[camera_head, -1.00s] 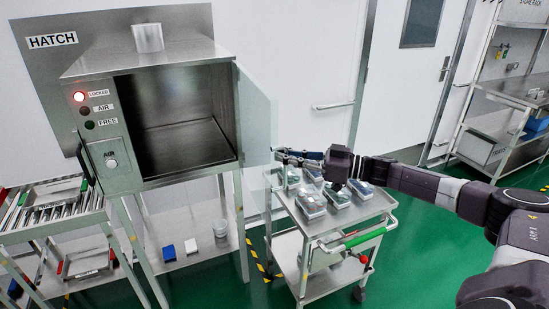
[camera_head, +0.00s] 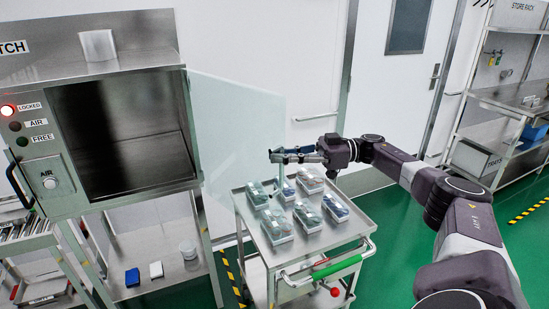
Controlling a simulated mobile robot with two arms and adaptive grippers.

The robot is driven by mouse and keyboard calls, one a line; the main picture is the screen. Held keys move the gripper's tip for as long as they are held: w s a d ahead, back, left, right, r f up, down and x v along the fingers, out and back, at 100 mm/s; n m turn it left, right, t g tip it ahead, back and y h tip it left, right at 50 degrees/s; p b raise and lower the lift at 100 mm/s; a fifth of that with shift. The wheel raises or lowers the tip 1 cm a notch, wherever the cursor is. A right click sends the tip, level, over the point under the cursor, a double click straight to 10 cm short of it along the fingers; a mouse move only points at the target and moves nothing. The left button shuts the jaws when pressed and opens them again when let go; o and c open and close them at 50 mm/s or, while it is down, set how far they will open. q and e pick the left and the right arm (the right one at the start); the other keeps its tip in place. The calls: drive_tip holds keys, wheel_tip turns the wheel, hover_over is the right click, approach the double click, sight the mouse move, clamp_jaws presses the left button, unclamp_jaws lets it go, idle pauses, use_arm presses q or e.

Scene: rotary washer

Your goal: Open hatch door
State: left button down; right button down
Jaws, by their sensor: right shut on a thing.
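The hatch (camera_head: 60,205) is a steel box on legs at the left, and its dark opening (camera_head: 125,125) is uncovered. Its clear glass hatch door (camera_head: 235,120) is hinged at the opening's right side and stands swung out to the right. My right gripper (camera_head: 280,156) is at the door's free edge, shut on what looks like the handle there. The handle itself is mostly hidden by the fingers. My left gripper is not in view.
A red lamp (camera_head: 8,110) beside LOCKED is lit. A store rack (camera_head: 500,100) is at right; green floor is open before it.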

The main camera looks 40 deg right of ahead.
drive_tip(key=shift+s+f, duration=0.1)
drive_tip(key=shift+f, duration=0.05)
drive_tip(key=c, duration=2)
unclamp_jaws()
drive_tip(key=shift+s+d, duration=0.1)
drive_tip(key=shift+s, duration=0.05)
drive_tip(key=shift+c, duration=0.2)
drive_tip(key=shift+r, duration=0.2)
drive_tip(key=v, duration=0.7)
drive_tip(key=shift+d, duration=0.15)
drive_tip(key=shift+s+f, duration=0.1)
